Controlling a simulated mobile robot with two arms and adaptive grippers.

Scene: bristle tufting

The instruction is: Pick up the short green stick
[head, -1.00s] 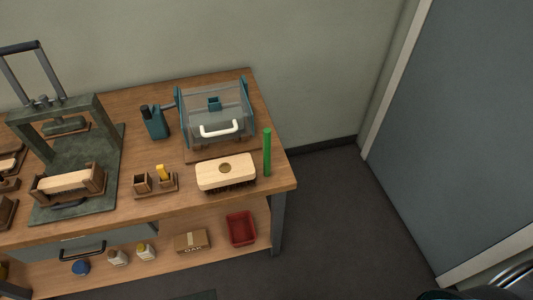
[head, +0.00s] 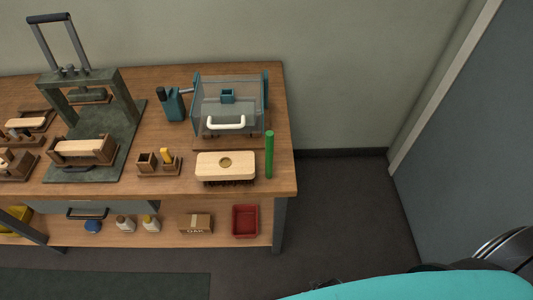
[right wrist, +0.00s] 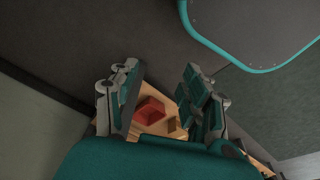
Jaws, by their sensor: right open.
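Beyond the fingers that view shows the red bin (right wrist: 149,110) and part of the bench's lower shelf. I cannot make out the stick there. My left gripper is in neither current view.
A brush block (head: 226,166) with dark bristles lies left of the stick. Behind it stands a clear-covered teal machine (head: 228,103) with a white handle. A green press (head: 88,120) stands further left. The red bin (head: 245,221) sits on the lower shelf. The floor right of the bench is clear.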

